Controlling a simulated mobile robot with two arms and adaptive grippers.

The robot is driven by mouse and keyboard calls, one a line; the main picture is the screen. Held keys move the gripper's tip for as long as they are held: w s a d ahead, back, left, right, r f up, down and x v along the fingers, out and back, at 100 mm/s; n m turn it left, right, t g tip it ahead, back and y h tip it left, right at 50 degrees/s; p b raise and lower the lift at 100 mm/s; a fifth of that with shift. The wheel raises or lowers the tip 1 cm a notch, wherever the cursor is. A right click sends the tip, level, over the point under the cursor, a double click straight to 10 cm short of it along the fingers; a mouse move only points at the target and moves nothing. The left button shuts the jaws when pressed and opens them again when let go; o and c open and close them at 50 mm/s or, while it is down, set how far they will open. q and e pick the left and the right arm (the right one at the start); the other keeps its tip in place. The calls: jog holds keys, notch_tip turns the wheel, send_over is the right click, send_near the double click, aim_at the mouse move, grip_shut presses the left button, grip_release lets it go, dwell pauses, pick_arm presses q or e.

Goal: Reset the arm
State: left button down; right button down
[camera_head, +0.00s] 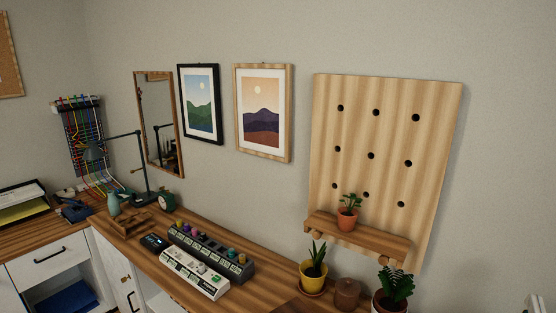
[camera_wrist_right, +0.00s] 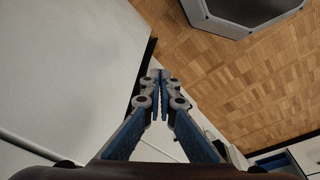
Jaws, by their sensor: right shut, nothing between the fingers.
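My right gripper (camera_wrist_right: 160,76) shows in the right wrist view, with its two blue fingers converging and the tips together. It is shut with nothing between the fingers. A large pale surface (camera_wrist_right: 65,70) fills the left of that view, and a parquet floor (camera_wrist_right: 240,80) lies beyond on the right. Whether the gripper touches the pale surface cannot be told. My left gripper does not show in either view.
The wooden desk (camera_head: 145,262) holds a lamp (camera_head: 138,165), a clock (camera_head: 165,200), a dark switch box (camera_head: 210,250), a white power strip (camera_head: 193,272) and a yellow plant pot (camera_head: 313,282). A pegboard (camera_head: 385,150) with a shelf is on the wall. A grey octagonal object (camera_wrist_right: 215,22) stands on the floor.

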jog(key=s+d+f+g+b, duration=0.1)
jog(key=s+d+f+b, duration=0.1)
jog(key=s+f, duration=1.3)
jog(key=shift+s+d+f+b, duration=0.35)
jog(key=shift+d+f, duration=0.1)
jog(key=shift+f, duration=0.25)
